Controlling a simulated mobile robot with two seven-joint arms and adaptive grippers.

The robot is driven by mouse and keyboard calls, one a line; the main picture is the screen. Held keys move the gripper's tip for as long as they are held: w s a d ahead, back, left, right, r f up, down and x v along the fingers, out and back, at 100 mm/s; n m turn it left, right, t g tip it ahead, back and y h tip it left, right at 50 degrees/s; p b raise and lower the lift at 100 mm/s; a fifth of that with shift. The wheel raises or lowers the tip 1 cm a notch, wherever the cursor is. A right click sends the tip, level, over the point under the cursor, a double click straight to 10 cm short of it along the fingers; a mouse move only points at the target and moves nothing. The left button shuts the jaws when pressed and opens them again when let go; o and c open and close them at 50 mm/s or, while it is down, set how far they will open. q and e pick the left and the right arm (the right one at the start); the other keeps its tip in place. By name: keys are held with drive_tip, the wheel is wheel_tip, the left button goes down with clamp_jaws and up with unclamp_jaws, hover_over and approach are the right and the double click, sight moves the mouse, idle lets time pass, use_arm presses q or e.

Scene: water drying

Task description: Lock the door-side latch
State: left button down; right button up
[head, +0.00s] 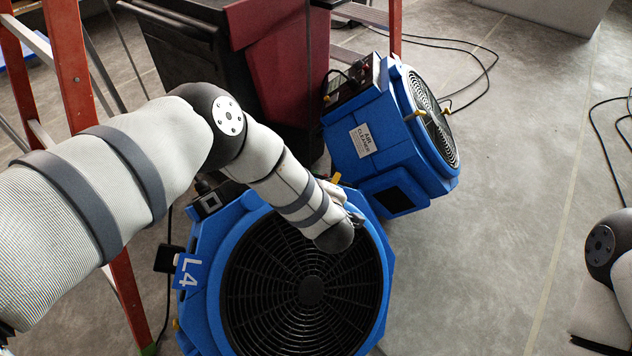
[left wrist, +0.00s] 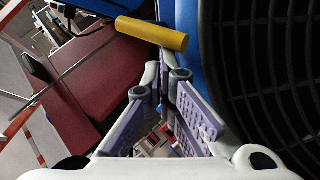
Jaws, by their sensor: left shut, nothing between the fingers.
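The near blue air cleaner (head: 205,290), marked L4, has a round black grille (head: 300,290). A yellow latch (head: 336,178) shows at its upper right edge in the head view. In the left wrist view the yellow latch (left wrist: 150,33) is a bar lying across, with one end by the blue housing (left wrist: 181,20). My left gripper (left wrist: 167,82) is shut and empty, its tips just short of the latch; I cannot tell whether they touch. In the head view it is mostly hidden behind my arm. My right gripper is out of view.
A second blue air cleaner (head: 375,150) stands behind to the right. A dark red and black bin (head: 265,70) is behind. An orange ladder (head: 68,70) stands at left. Black cables (head: 465,45) lie on the floor. The floor at right is mostly clear.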

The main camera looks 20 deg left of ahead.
use_arm(q)
drive_tip(key=shift+s+d+f+n, duration=0.15)
drive_tip(key=shift+f+n, duration=0.1)
drive_tip(key=shift+n, duration=0.15)
drive_tip(key=shift+r, duration=0.15)
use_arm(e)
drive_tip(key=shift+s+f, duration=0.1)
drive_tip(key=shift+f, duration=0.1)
use_arm(q)
drive_tip(key=shift+w+d+b, duration=0.3)
drive_tip(key=shift+w+b, duration=0.1)
drive_tip(key=shift+w, duration=0.35)
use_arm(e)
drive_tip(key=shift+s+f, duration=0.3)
